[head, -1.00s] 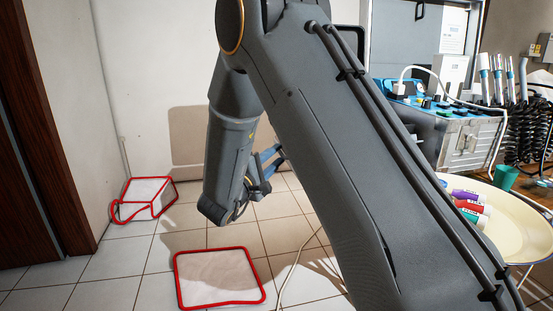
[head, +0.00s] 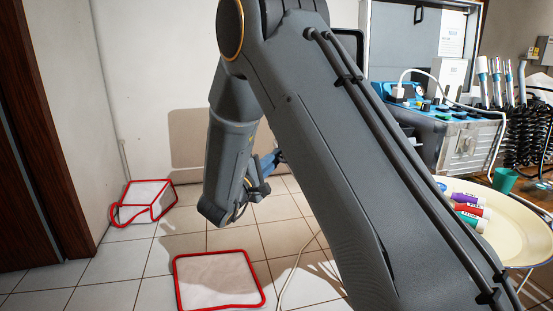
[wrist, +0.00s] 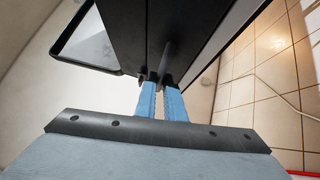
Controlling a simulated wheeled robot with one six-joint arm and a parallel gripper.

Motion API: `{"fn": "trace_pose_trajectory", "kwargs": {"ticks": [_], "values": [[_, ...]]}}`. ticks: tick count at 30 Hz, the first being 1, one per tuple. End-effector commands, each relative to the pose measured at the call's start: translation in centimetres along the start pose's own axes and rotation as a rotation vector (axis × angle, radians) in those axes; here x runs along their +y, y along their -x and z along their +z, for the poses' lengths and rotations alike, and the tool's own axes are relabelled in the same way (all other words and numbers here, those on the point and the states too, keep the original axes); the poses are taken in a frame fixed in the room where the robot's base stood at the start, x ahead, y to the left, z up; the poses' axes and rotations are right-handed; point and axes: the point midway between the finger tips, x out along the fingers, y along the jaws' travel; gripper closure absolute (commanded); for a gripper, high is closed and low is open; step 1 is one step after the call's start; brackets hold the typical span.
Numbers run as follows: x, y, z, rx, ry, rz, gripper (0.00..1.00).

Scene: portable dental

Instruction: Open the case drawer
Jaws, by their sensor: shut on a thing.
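The case (head: 465,145) is a metal box with a blue-topped control panel, at the right in the head view. My arm hides much of its left side. In the wrist view, a dark flat panel (wrist: 185,25), which appears to be the drawer, fills the top middle. My gripper (wrist: 160,80) has its two blue fingers close together at the lower edge of this panel. They are shut on a small dark part there, likely the drawer's handle; its shape is mostly hidden. In the head view my gripper (head: 277,157) is partly hidden behind my arm. How far the drawer stands out cannot be told.
A dark thin-framed bracket (wrist: 90,45) sits left of the panel. A round cream tray (head: 515,225) with several coloured tubes stands at the right. A cable crosses the floor.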

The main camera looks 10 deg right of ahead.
Motion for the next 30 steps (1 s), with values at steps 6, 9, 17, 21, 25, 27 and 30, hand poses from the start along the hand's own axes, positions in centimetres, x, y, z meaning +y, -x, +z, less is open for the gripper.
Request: {"fn": "trace_pose_trajectory", "kwargs": {"ticks": [6,9,17,21,25,27,30], "values": [[0.8,2.6,-2.4,0.004,0.001,-0.002,1.00],[1.3,4.2,-4.1,0.006,0.002,-0.002,1.00],[2.3,8.6,-8.4,0.006,0.000,-0.002,1.00],[2.8,10.5,-10.3,0.004,0.000,-0.001,1.00],[3.0,11.8,-11.7,0.003,0.001,-0.001,1.00],[3.2,12.3,-12.2,0.003,0.000,-0.001,1.00],[3.3,12.8,-12.7,0.001,0.001,-0.002,1.00]]}}
